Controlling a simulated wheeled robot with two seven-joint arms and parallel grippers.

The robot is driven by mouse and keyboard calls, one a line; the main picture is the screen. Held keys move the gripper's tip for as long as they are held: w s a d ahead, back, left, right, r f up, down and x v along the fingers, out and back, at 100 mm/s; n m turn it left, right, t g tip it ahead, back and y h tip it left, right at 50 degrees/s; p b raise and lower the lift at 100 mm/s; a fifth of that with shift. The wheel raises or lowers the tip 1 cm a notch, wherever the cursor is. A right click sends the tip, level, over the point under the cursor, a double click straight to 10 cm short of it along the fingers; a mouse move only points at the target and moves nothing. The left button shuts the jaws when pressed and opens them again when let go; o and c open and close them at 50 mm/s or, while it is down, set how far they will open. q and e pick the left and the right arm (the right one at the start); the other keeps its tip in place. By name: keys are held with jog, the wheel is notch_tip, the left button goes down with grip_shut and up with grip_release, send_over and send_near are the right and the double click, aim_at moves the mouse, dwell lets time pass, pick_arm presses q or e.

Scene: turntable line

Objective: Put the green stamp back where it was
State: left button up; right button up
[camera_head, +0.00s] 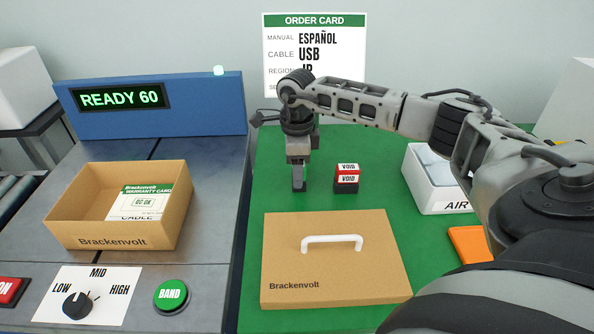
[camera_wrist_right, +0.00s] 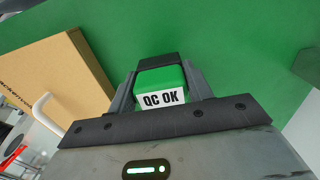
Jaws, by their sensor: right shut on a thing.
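The green stamp (camera_wrist_right: 162,85), labelled QC OK, is between the fingers of my right gripper (camera_wrist_right: 160,88) in the right wrist view. The gripper is shut on it. In the head view my right gripper (camera_head: 299,182) points down over the green mat (camera_head: 280,150), left of the red VOID stamp (camera_head: 346,178) in its dark base. The green stamp is hidden by the gripper there. I cannot tell whether it touches the mat. My left gripper is not in view.
A white AIR bin (camera_head: 430,190) and an orange item (camera_head: 468,245) are right.

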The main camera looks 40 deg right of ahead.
jog(key=shift+f, duration=0.6)
jog(key=shift+f, duration=0.25)
jog(key=o, duration=0.8)
jog(key=shift+r, duration=0.1)
